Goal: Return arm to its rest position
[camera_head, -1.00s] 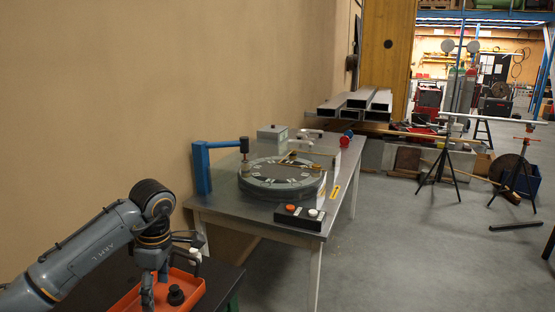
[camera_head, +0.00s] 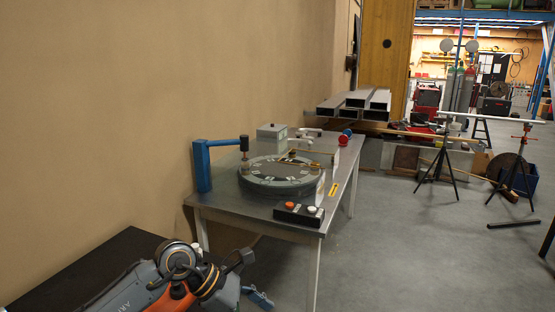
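My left arm comes in low at the bottom left, folded over the dark table (camera_head: 85,262). My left gripper (camera_head: 249,279) is at the arm's right end, low in front of the steel worktable (camera_head: 255,221). A dark part and a blue-grey part stick out there, but I cannot tell whether the fingers are open or shut, and I see nothing clearly held. An orange piece (camera_head: 177,299) shows among the arm links; whether it is the tray is unclear. My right gripper is out of view.
The worktable bears a round dial plate (camera_head: 280,184), a blue clamp post (camera_head: 202,167) and a black button box (camera_head: 298,214). Steel tubes (camera_head: 352,104) lie stacked behind. Tripod stands (camera_head: 440,160) stand at the right. The grey floor between is clear.

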